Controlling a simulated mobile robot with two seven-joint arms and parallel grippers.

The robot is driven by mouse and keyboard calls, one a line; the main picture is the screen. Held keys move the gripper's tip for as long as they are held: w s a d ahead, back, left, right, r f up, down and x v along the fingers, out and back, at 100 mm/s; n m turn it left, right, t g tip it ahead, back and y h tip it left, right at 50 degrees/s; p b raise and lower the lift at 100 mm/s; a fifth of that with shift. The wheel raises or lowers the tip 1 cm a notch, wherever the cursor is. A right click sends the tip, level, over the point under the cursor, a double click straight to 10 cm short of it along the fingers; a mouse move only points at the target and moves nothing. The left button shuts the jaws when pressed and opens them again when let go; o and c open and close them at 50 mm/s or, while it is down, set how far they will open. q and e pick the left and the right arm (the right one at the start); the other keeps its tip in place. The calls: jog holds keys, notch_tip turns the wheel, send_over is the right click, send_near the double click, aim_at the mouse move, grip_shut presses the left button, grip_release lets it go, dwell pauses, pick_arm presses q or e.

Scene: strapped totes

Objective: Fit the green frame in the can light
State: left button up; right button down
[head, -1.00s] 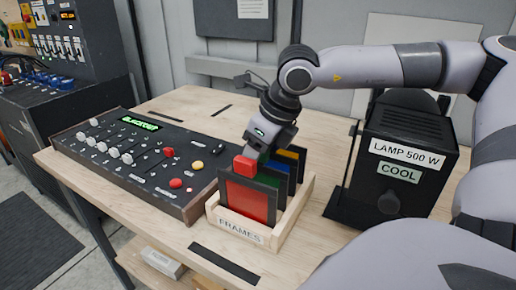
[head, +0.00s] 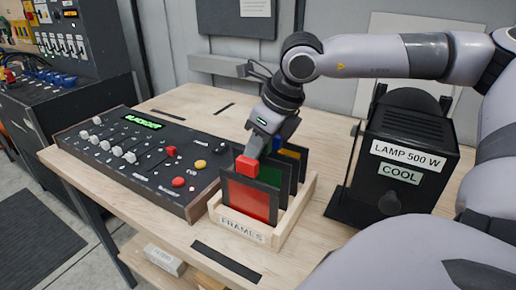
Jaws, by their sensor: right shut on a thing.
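The wooden rack (head: 240,230) marked FRAMES holds several dark-edged colour frames upright. The red frame (head: 246,200) stands at the front, with a red block (head: 247,166) at its top. The green frame (head: 273,177) stands just behind it, mostly hidden. My right gripper (head: 258,150) reaches down from above and is shut at the green frame's top, its fingertips partly hidden behind the red block. The can light (head: 405,150) is a black box at the right, labelled LAMP 500 W and COOL. My left gripper is out of view.
A black control console (head: 140,155) with sliders and a green display lies left of the rack. Blue and yellow frames (head: 290,154) stand behind the green one. My right arm passes above the can light.

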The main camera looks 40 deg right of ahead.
jog(key=shift+r+p, duration=0.75)
jog(key=shift+r, duration=1.3)
